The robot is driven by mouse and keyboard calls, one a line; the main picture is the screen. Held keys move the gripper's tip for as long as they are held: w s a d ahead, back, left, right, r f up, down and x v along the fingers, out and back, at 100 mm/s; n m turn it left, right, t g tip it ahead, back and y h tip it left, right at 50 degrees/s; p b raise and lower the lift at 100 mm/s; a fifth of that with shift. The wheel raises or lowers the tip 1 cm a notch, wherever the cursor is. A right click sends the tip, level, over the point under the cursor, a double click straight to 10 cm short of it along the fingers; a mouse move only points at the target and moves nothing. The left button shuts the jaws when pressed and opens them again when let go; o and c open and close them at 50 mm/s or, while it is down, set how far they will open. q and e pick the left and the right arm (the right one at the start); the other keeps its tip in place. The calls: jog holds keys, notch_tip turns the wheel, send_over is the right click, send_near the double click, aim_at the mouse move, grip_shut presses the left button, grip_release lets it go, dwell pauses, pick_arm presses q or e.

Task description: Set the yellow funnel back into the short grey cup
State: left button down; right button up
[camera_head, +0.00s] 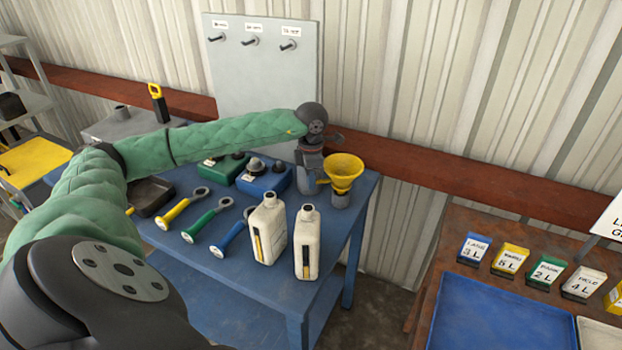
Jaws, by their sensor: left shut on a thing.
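The yellow funnel (344,171) is near the right back corner of the blue table, wide mouth up and about upright. The short grey cup (340,200) shows directly under it; the funnel's spout is not visible, and I cannot tell whether it is fully seated. My left gripper (319,179) comes in from the left, close against the funnel's left side, and is shut on the funnel at a small yellow tab there. The fingertips are small and partly hidden. My right gripper is out of view.
Two white bottles (268,230) (307,243) stand at the blue table's (225,270) front right. Several coloured wrenches (207,226) lie left of them. Blue and green boxes (264,180) sit behind. A brown table (433,270) with a blue tray (500,312) and labelled boxes is at right.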

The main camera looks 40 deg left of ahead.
pick_arm(q)
jog(key=shift+f+b, duration=1.05)
jog(key=shift+f, duration=0.3)
jog(key=c, duration=1.4)
grip_release()
jog(key=shift+r, duration=0.25)
notch_tip(320, 180, up, 7)
jog(key=b, duration=0.2)
jog(key=shift+b, duration=0.35)
jog(key=shift+r, duration=0.15)
jog(key=shift+r, duration=0.1)
